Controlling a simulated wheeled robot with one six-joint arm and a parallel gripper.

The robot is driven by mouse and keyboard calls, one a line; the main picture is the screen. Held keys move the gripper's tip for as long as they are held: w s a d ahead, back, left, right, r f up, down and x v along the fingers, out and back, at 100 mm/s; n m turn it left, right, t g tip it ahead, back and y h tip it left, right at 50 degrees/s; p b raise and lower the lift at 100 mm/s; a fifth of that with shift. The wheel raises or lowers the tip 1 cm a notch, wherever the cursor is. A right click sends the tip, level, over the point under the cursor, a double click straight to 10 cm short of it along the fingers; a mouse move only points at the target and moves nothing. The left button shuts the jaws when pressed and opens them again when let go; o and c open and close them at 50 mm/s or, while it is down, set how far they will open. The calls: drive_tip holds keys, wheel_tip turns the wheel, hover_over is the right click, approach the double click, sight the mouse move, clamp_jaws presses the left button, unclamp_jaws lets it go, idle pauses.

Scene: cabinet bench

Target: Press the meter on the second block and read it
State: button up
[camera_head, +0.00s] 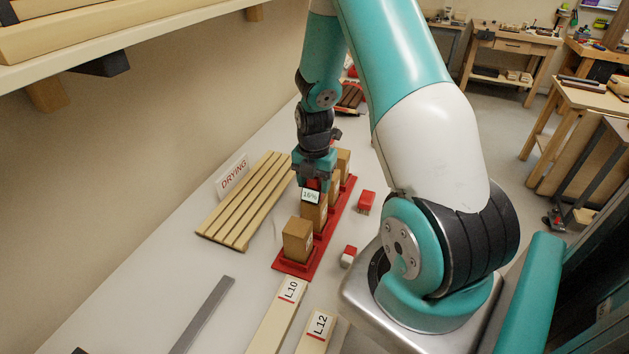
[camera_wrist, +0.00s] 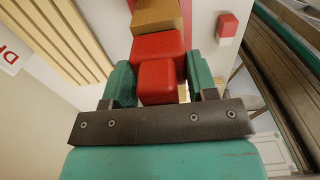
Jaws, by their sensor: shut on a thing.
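A row of several upright wooden blocks stands on a red tray (camera_head: 292,268) on the bench. The nearest block (camera_head: 297,240) is clear of my gripper. The second block (camera_head: 314,216) from the front is just under my gripper (camera_head: 314,182). My gripper points down and is shut on a red meter (camera_wrist: 158,80). The meter's small white display (camera_head: 311,195) faces the head camera and seems to read 16%. The meter sits at the top of the second block. Its underside is hidden, so I cannot see its contact with the wood. A block (camera_wrist: 157,16) also shows in the wrist view.
A red piece with pins (camera_head: 366,202) and a red-and-white piece (camera_head: 348,256) lie right of the tray. Pale slats (camera_head: 245,200) and a DRYING sign (camera_head: 232,177) are left. Boards marked L10 (camera_head: 277,312) and L12 (camera_head: 317,332) and a grey bar (camera_head: 203,315) lie in front.

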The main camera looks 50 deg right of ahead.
drive_tip(key=shift+r+p, duration=2.65)
drive_tip(key=shift+r, duration=0.8)
